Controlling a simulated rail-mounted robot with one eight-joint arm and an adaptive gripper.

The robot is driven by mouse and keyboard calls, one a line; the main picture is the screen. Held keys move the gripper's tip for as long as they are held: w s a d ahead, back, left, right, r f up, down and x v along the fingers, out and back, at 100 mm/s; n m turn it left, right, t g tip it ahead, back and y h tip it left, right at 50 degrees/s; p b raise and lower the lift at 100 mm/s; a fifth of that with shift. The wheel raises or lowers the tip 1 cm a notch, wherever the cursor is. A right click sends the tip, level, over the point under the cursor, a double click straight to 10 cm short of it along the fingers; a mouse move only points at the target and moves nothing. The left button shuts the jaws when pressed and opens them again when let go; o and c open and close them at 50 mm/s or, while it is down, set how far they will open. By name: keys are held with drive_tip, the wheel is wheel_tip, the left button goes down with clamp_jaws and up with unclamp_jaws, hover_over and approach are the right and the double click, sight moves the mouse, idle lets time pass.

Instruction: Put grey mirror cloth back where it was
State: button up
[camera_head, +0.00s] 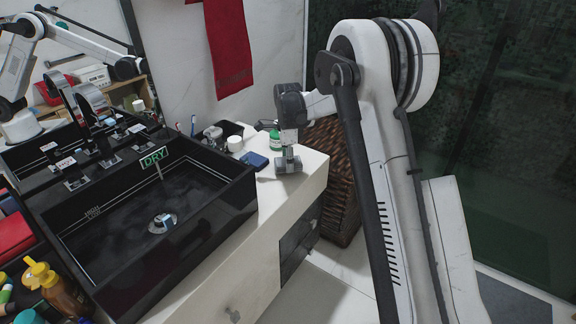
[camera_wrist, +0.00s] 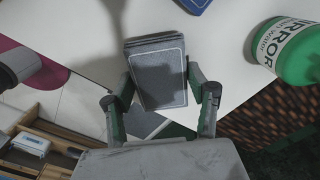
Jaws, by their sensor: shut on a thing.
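The grey mirror cloth (camera_wrist: 158,72) is a folded dark grey rectangle with a pale border line. In the wrist view it lies between the two fingers of my gripper (camera_wrist: 163,92), which is shut on it. The cloth is over or on the white counter near its edge; I cannot tell whether it touches. In the head view my gripper (camera_head: 287,160) is at the counter's right end, and the cloth is too small or hidden there to make out.
A blue folded cloth (camera_head: 254,160) lies on the white counter (camera_head: 290,185) left of my gripper. The black sink (camera_head: 150,215) with a DRY sign is further left. A woven basket (camera_head: 335,170) stands beyond the counter's right end. An open drawer with items (camera_wrist: 35,150) shows below.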

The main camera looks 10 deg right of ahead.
drive_tip(key=shift+f, duration=0.75)
drive_tip(key=shift+f, duration=0.1)
drive_tip(key=o, duration=1)
drive_tip(key=shift+o, duration=0.2)
wheel_tip(320, 180, up, 12)
drive_tip(key=p, duration=0.2)
drive_tip(key=s+r+n+t, duration=0.2)
drive_tip(key=s+r+n, duration=0.2)
drive_tip(key=s+r, duration=0.6)
drive_tip(key=s+r+n+t, duration=0.1)
drive_tip(key=s+r+n, duration=0.35)
drive_tip(key=s, duration=0.65)
drive_tip(key=s+f+n+t, duration=0.2)
drive_tip(key=s+n, duration=0.3)
drive_tip(key=s, duration=0.6)
drive_tip(key=s+f+n+t, duration=0.2)
drive_tip(key=s+n, duration=0.3)
drive_tip(key=s, duration=0.6)
drive_tip(key=shift+f, duration=0.75)
